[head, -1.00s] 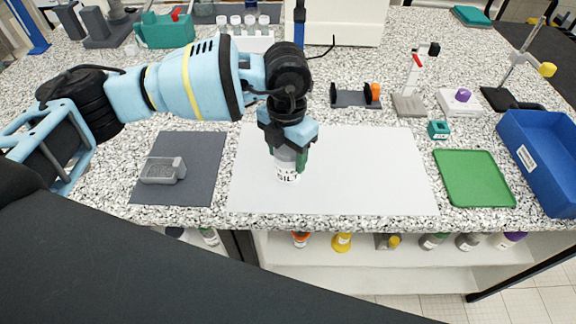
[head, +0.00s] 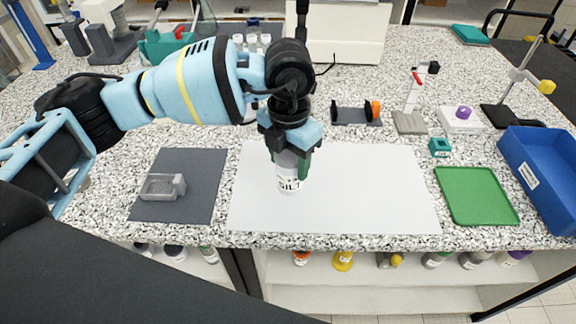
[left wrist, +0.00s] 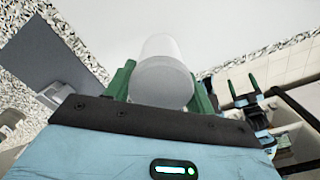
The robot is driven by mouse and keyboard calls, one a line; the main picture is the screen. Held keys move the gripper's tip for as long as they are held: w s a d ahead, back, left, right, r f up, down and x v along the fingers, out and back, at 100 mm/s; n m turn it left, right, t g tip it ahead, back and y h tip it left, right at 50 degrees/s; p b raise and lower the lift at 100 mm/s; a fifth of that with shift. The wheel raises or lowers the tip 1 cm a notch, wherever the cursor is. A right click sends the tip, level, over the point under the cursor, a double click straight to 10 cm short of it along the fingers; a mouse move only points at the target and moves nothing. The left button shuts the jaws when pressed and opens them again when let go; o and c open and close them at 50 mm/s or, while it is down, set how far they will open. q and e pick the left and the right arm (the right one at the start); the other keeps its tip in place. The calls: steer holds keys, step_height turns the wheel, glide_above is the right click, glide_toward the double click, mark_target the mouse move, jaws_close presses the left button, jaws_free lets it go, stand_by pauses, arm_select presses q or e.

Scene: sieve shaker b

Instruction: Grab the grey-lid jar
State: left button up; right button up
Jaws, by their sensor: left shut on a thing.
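The jar (head: 290,180) is white with a dark printed label and stands upright over the white mat in the head view. In the left wrist view the jar (left wrist: 162,75) shows its pale grey round end toward the camera. My left gripper (head: 291,160) comes down from above and is shut on the jar, with its green fingers on either side. Whether the jar's base touches the mat is hard to tell. My right gripper (left wrist: 242,88) shows in the left wrist view, off to the right, with its green fingertips apart and nothing between them.
The white mat (head: 370,190) is otherwise bare. A green tray (head: 477,195) and a blue bin (head: 545,180) are right. A black roller stand (head: 355,115) and a small teal box (head: 440,147) stand behind.

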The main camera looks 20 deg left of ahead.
arm_select(q)
steer(key=s+d+r, duration=0.1)
steer(key=s+d, duration=0.8)
steer(key=s, duration=0.3)
steer(key=shift+d, duration=0.3)
